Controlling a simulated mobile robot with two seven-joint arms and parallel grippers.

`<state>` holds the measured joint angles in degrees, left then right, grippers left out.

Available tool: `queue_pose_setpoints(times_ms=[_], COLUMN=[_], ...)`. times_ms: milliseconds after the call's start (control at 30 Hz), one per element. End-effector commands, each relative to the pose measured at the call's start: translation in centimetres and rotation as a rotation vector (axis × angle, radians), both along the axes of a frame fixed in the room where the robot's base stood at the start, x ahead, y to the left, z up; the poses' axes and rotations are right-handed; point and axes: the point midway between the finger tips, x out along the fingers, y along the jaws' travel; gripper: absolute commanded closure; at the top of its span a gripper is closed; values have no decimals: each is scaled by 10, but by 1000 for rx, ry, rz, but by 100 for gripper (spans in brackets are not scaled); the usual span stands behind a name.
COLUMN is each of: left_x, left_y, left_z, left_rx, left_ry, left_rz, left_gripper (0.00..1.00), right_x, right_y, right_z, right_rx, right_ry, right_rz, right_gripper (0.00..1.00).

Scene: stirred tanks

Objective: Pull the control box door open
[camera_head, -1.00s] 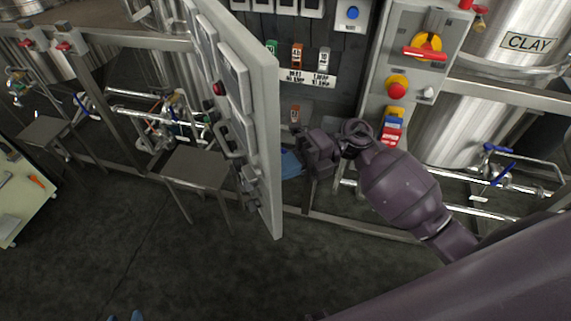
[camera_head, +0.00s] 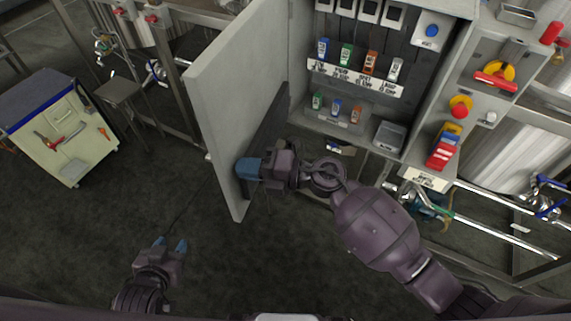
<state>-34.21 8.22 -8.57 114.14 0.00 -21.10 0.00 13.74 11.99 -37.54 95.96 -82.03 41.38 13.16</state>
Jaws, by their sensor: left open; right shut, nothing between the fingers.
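The control box door (camera_head: 232,84) is a grey panel standing wide open to the left of the control box (camera_head: 396,146), its inner face turned toward me. My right gripper (camera_head: 249,169) is shut and empty, its blue fingertips at the inner face of the door near its lower edge; whether they touch it I cannot tell. My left gripper (camera_head: 171,246) is open and empty, low at the left above the floor, away from the door. The door's handle side is hidden.
Inside the box are several coloured breakers (camera_head: 346,54). A red and yellow rotary switch (camera_head: 495,76) and a red stop button (camera_head: 460,106) are at the right. A tool cart (camera_head: 60,160) stands at the left, with a small stand (camera_head: 119,91) beside it. The floor between is clear.

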Motion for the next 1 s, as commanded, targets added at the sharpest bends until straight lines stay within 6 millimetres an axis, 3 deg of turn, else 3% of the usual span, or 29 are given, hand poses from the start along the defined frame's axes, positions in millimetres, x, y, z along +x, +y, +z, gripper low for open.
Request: queue_pose_setpoints(times_ms=[33, 200, 400, 700, 1000], left_x=[0, 0, -2, -6, -6], left_y=[0, 0, 0, 0, 0], left_z=[2, -2, -11, -21, -21], left_rx=[0, 0, -1, -1, -1], left_ry=[0, 1, 8, 18, 18], left_rz=[0, 0, 1, 3, 3], left_gripper=[57, 57, 57, 57, 57], right_x=[4, 17, 35, 51, 54], right_y=[16, 59, 95, 121, 125], right_z=[2, -1, -2, -1, -1], right_rx=[2, 0, 0, 0, 1], right_ry=[-1, -2, 0, 0, 1], right_rz=[4, 4, 2, 2, 1], right_gripper=[100, 100, 100, 100, 100])
